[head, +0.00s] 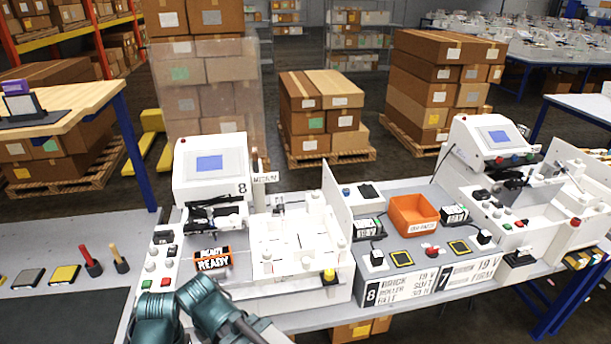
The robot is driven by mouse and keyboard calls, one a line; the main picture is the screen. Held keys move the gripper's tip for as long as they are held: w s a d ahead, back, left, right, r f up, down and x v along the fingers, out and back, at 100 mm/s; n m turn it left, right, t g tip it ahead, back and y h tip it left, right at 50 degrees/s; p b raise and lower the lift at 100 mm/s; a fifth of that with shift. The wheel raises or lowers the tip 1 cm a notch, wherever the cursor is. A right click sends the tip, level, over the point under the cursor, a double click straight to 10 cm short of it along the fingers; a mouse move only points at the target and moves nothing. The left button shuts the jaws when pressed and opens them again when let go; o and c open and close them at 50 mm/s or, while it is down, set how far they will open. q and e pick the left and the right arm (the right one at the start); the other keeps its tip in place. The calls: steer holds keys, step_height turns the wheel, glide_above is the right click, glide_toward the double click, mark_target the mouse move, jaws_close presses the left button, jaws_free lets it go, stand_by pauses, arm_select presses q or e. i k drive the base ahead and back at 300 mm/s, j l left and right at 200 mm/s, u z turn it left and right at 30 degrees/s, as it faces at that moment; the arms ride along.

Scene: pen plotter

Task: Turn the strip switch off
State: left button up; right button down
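I cannot make out for certain which part is the strip switch. The station marked 8 (211,165) has a white console with a blue screen. At its left is a strip of controls (160,262) with a dark switch-like block (164,237) at the top and red, white and green buttons below. Small black blocks (377,258) stand on the grey panel at centre right, but their role and on or off state are unclear. Teal links of my own arm show at the bottom, in front of station 8. Neither gripper can be seen.
An orange bin (413,214) sits between station 8 and a similar white station (490,143) on the right. Red and wooden handled tools (90,262) stand at left. Stacked boxes (322,110) fill the floor behind.

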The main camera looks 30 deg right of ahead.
mark_target(433, 251)
steer(key=z, duration=1.8)
